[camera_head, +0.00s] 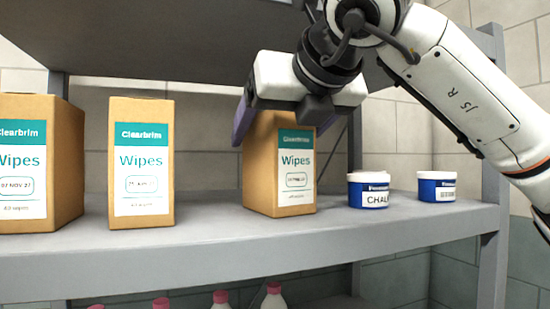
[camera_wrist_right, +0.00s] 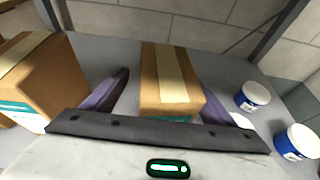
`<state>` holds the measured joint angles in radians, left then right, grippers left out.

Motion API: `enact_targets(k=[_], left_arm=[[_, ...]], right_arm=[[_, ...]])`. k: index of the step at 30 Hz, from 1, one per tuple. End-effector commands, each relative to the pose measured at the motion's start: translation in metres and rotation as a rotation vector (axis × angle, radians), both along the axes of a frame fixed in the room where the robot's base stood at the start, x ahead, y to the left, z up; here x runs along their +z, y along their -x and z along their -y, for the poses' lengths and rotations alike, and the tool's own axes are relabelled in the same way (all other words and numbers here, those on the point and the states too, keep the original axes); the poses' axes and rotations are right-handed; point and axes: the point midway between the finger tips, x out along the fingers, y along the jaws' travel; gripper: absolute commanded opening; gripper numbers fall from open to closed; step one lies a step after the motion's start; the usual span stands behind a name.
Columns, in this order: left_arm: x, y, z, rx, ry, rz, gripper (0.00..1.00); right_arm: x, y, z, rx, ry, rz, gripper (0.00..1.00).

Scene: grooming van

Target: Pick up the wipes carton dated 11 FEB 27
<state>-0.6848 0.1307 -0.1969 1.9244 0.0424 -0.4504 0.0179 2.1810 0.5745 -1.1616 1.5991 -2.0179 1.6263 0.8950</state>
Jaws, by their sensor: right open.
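Three tan Clearbrim wipes cartons stand upright on the grey shelf (camera_head: 400,240). The left carton (camera_head: 62,165) reads 07 NOV 27. The middle carton (camera_head: 140,165) has a blurred date. The right carton (camera_head: 296,185) has a date too small to read surely. My right gripper (camera_head: 280,118) is open over the top of the right carton, with one purple finger on each side. In the wrist view, that carton (camera_wrist_right: 172,80) stands between the spread fingers (camera_wrist_right: 163,100), with a gap at the left finger. My left gripper is not in view.
Two blue tubs, one labelled CHALK (camera_head: 368,190) and one farther right (camera_head: 436,187), stand right of the right carton. In the wrist view the middle carton (camera_wrist_right: 40,85) is close to the left finger. An upper shelf (camera_head: 150,40) hangs above. Pink-capped bottles (camera_head: 272,295) stand below.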

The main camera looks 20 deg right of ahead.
Motion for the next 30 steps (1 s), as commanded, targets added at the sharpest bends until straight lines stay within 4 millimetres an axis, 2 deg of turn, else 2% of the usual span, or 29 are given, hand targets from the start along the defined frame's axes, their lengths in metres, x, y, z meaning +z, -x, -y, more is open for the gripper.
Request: enact_targets(k=[6, 15, 17, 30], left_arm=[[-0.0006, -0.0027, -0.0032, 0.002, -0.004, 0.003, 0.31], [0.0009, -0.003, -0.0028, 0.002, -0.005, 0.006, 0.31], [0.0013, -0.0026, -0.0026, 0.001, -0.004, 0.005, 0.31], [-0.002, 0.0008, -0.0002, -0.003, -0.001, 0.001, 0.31]], right_arm=[[-0.0007, -0.0009, 0.0001, 0.0, 0.0, 0.0, 0.78], [-0.0006, -0.0007, -0.0001, 0.0, 0.0, 0.0, 0.28], [0.0013, -0.0002, -0.0001, 0.001, -0.001, 0.004, 0.19], [0.0029, 0.0009, -0.0059, 0.011, -0.002, 0.006, 0.19]])
